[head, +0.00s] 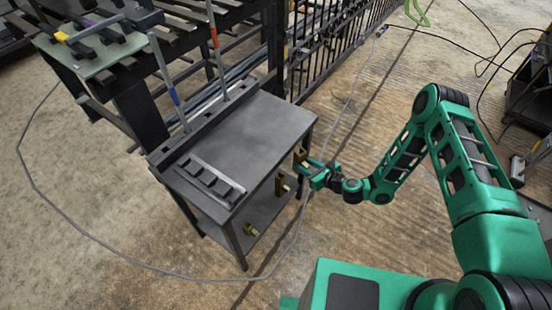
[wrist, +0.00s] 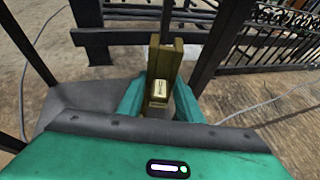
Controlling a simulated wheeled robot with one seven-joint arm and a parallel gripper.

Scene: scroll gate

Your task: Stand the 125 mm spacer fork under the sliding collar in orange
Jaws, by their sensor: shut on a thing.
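My gripper (head: 307,169) is at the right edge of the dark metal table in the head view. Its green fingers (wrist: 159,100) are shut on a brass spacer fork (wrist: 165,60), which stands upright between them in the wrist view and carries a small pale label too small to read. The held fork (head: 300,157) also shows in the head view, close against the table side; I cannot tell whether it touches. An orange collar (head: 213,38) sits on the right upright rod behind the table. A blue collar (head: 174,97) is on the left rod.
Two more brass pieces (head: 282,185) (head: 250,229) show at the table's near side. The dark table top (head: 255,125) is mostly clear, with a slotted grey block (head: 210,180) at its front left. A cable (head: 150,271) lies on the floor.

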